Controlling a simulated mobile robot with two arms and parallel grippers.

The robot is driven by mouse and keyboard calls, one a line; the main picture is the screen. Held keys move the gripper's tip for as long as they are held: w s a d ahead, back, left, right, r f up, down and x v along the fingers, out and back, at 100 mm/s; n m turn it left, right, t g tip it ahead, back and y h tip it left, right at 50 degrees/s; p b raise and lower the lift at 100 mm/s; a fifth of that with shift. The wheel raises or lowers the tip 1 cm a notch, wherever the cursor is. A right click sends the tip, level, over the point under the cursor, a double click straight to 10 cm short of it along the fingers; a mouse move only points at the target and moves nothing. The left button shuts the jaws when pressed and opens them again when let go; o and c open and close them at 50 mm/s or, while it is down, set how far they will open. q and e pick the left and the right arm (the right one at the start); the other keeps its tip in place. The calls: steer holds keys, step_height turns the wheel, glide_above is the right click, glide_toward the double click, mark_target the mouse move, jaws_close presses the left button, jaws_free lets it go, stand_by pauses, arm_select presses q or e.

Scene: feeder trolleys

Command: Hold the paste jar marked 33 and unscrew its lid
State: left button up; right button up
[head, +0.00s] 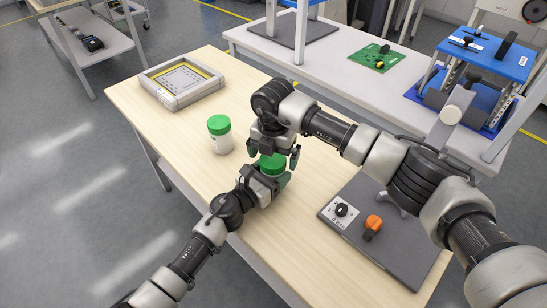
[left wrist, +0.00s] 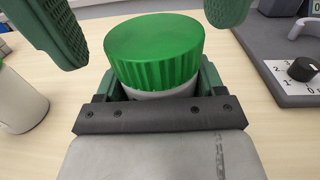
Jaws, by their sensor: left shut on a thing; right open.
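A jar with a ribbed green lid (head: 272,163) stands on the wooden table, and it fills the middle of the left wrist view (left wrist: 155,50). My left gripper (head: 272,178) is shut around the jar's pale body, below the lid. My right gripper (head: 274,152) is open above the lid; its green fingers show on either side at the top of the left wrist view (left wrist: 150,25). The lid sits on the jar. The jar's marking is hidden, so I cannot read a number.
A second green-lidded white jar (head: 220,141) stands to the left. A framed tray (head: 181,80) lies at the table's far left. A grey panel (head: 385,254) with a black knob (head: 341,210) and an orange knob (head: 373,225) lies to the right. Bare wood lies between.

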step_height(320, 180, up, 6)
steer(key=shift+a+r, duration=0.1)
steer(key=shift+r, duration=0.05)
steer(key=shift+c, duration=0.3)
steer(key=shift+f, duration=3.95)
steer(key=shift+c, duration=0.4)
steer(key=c, duration=0.9)
steer(key=o, duration=1)
steer(key=shift+o, duration=0.2)
steer(key=shift+r, duration=0.15)
steer(key=shift+r, duration=2.15)
arm_select(q)
steer(key=o, duration=1.8)
